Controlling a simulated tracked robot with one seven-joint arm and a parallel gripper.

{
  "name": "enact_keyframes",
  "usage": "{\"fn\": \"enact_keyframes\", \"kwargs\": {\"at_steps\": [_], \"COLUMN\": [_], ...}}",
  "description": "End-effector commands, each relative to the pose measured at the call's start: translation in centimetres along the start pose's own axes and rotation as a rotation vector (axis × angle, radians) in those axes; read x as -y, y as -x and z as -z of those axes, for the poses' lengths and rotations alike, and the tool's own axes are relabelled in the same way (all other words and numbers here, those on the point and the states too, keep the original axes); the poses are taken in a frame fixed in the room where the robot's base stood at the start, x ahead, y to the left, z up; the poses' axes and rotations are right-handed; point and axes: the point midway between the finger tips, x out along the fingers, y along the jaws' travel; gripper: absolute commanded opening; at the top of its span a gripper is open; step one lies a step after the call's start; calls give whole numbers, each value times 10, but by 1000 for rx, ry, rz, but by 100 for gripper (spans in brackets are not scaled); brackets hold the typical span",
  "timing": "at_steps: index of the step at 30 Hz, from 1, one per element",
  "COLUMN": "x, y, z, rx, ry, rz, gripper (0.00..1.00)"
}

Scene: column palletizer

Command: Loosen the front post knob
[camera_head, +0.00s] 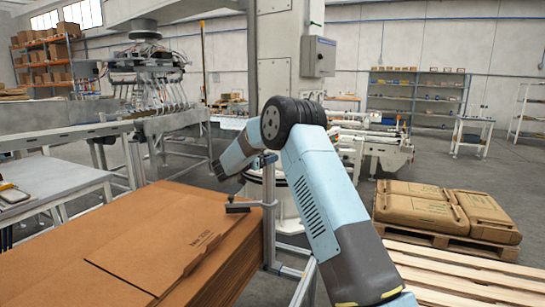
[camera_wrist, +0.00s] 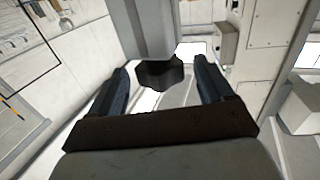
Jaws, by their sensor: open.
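In the wrist view a dark lobed knob (camera_wrist: 160,74) sits on the near side of a grey post (camera_wrist: 147,28). My gripper (camera_wrist: 163,72) is open, with one finger on each side of the knob. A gap shows between the knob and each finger, so I see no contact. In the head view a grey upright post (camera_head: 268,212) with a dark bracket stands at the edge of the cardboard stack (camera_head: 150,235). My forearm crosses in front of the post's surroundings there, and I cannot make out the knob or the fingertips in that view.
A pallet with brown sacks (camera_head: 425,207) stands at the right, with an empty wooden pallet (camera_head: 465,275) nearer. A conveyor (camera_head: 65,135) and a grey table (camera_head: 50,180) lie at the left. A white column with a control box (camera_head: 318,57) rises behind my arm.

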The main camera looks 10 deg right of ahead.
Motion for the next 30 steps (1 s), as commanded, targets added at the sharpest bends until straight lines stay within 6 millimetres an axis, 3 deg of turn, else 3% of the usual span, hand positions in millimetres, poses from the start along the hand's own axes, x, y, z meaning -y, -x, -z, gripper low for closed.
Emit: {"fn": "enact_keyframes", "kwargs": {"at_steps": [7, 19, 30], "x": [0, 0, 0], "y": [-28, -34, -34], "z": [0, 0, 0], "rx": [0, 0, 0], "ry": [0, 0, 0], "rz": [-1, 0, 0], "gripper": [80, 80, 46]}}
